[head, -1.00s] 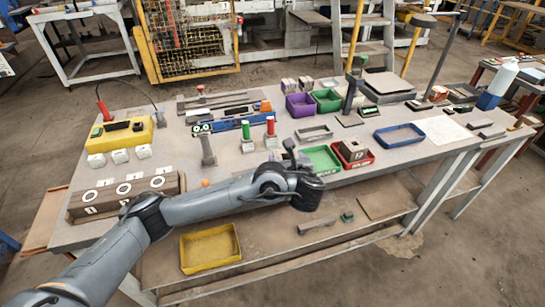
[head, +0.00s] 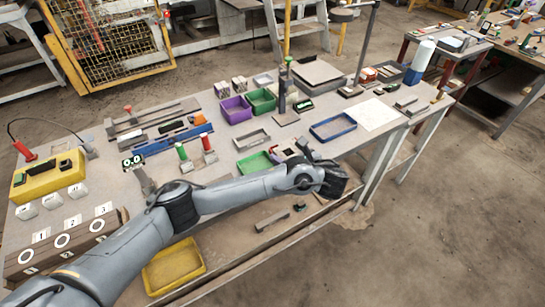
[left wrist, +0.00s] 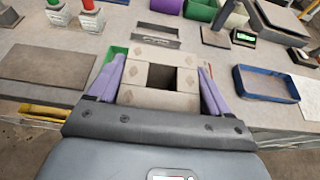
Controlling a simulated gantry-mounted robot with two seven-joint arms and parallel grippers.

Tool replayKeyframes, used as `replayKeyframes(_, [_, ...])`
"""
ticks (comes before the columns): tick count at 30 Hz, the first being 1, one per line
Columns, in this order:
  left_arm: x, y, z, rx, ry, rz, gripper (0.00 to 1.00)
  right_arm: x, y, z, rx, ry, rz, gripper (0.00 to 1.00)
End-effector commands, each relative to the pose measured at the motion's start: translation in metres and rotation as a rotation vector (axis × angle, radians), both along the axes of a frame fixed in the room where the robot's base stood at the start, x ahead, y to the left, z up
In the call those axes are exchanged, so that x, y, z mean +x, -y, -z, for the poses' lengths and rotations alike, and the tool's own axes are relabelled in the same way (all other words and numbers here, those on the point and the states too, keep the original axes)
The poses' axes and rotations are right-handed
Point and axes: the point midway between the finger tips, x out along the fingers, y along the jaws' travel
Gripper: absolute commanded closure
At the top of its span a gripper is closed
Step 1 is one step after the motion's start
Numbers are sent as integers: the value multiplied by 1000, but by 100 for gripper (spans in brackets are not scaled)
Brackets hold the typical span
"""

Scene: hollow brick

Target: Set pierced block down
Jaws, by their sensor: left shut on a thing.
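The pierced block (left wrist: 160,77) is a pale, square-edged brick with a square hole through it. It fills the space between the purple fingers of my left gripper (left wrist: 155,88) in the left wrist view. The gripper is shut on it. In the head view my left gripper (head: 302,149) is at the block (head: 285,150), at the front of the bench beside the green tray (head: 256,162). The block and gripper hide most of what is under them, so I cannot tell whether the block touches anything below. My right gripper is not in view.
A blue-rimmed tray (head: 333,126) lies to the right and a grey tray (head: 251,140) behind. Purple (head: 235,109) and green (head: 262,100) bins stand farther back. Red and green handled pieces (head: 207,146) stand left. A yellow tray (head: 173,267) sits on the lower shelf.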

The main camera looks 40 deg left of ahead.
Motion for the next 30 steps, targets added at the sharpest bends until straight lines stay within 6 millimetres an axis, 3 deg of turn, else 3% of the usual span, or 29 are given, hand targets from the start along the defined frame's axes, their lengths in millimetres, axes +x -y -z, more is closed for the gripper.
replayKeyframes(4, [1,-12,2,2,-1,3,63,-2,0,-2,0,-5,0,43])
replayKeyframes(18, [1,-98,54,2,-1,4,63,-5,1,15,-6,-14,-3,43])
replayKeyframes(24, [2,-111,61,-1,1,6,63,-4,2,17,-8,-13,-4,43])
replayKeyframes(30, [1,-112,72,1,-2,6,63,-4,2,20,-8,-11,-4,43])
